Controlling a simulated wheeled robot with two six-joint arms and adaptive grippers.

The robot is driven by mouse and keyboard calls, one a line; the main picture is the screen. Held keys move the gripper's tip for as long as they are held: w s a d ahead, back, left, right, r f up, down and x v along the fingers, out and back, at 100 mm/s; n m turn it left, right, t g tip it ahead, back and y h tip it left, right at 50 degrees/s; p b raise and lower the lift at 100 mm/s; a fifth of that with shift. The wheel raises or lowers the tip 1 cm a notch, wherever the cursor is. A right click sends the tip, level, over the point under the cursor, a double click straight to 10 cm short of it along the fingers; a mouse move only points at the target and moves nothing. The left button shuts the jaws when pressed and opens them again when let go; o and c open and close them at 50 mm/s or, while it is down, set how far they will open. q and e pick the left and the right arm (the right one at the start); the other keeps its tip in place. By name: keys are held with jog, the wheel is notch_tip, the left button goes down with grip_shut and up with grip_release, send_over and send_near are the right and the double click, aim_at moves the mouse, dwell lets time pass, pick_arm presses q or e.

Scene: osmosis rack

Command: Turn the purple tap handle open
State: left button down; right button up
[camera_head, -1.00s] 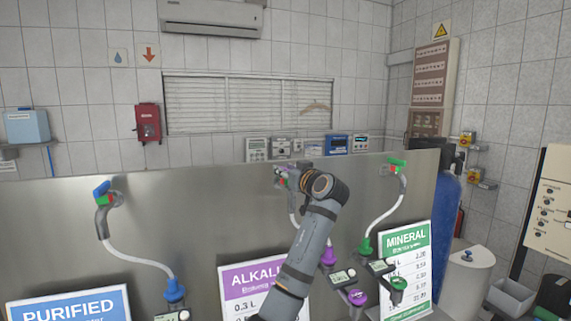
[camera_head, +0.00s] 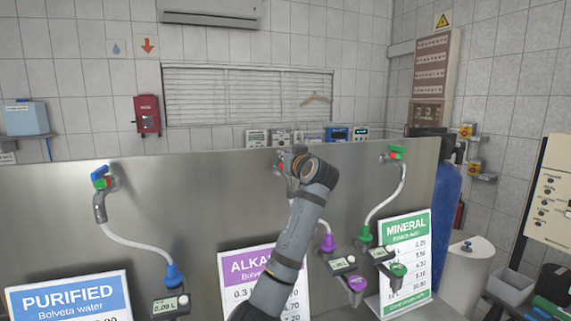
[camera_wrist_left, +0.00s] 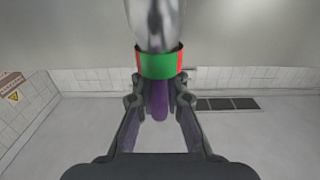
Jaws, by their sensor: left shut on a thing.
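The purple tap handle (camera_wrist_left: 158,101) shows in the left wrist view, pointing toward me below a tap collar with a green front and red sides (camera_wrist_left: 158,65). My left gripper (camera_wrist_left: 159,88) has its two fingers closed in on either side of the handle and is shut on it. In the head view my left gripper (camera_head: 288,160) is at the middle tap high on the steel panel. My arm and wrist hide most of that tap there, and the purple handle cannot be made out. My right gripper is not in view.
The steel panel (camera_head: 215,190) also carries a blue-handled tap (camera_head: 100,172) at left and a green-handled tap (camera_head: 396,151) at right, with white hoses. Blue, purple and green price signs stand in front. The room behind is clear around the handle.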

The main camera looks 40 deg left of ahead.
pick_arm(q)
jog(key=c, duration=1.5)
grip_release()
jog(key=shift+d, duration=0.1)
jog(key=shift+o, duration=0.6)
jog(key=shift+d+r, duration=0.1)
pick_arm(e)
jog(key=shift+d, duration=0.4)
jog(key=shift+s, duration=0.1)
pick_arm(q)
jog(key=v, duration=1.2)
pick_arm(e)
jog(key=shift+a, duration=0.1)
pick_arm(q)
jog(key=shift+s, duration=0.1)
